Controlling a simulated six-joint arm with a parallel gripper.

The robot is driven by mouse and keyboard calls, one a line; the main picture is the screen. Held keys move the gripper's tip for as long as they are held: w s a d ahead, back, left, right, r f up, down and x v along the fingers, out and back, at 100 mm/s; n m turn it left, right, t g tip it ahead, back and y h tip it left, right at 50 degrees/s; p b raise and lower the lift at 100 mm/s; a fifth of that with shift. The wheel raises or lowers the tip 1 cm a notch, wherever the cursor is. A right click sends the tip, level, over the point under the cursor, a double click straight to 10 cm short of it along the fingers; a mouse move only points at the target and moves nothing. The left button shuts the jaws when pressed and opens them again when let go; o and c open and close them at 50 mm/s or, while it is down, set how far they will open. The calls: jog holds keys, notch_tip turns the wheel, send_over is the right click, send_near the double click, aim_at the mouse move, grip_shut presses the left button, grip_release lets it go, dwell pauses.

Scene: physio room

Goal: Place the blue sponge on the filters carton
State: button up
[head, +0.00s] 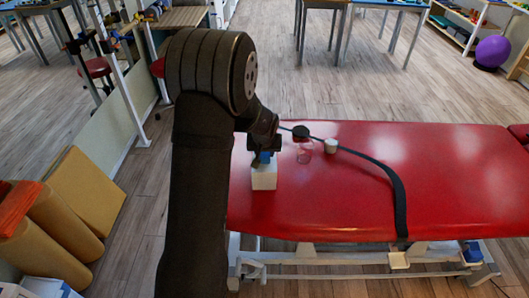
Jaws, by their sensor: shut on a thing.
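My gripper (264,153) is at the left part of the red treatment table, pointing down. It is shut on the blue sponge (264,158), of which only a small blue patch shows between and below the fingers. Directly below is a white box (264,179), which looks like the filters carton; no label is readable. The sponge is at the carton's top edge in the picture; I cannot tell whether it touches the top or hangs just above it. My arm hides the table's left end.
A clear jar with a black lid (303,144) and a small whitish cup (331,146) stand right of the carton. A dark strap (385,172) curves across the red table (450,190). The table's right half is mostly free.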

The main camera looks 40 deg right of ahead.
jog(key=shift+f, duration=0.2)
jog(key=o, duration=0.9)
jog(key=shift+o, duration=0.2)
jog(key=shift+s+r, duration=0.1)
jog(key=shift+r, duration=0.35)
jog(key=v, duration=1.1)
jog(key=shift+a+r, duration=0.15)
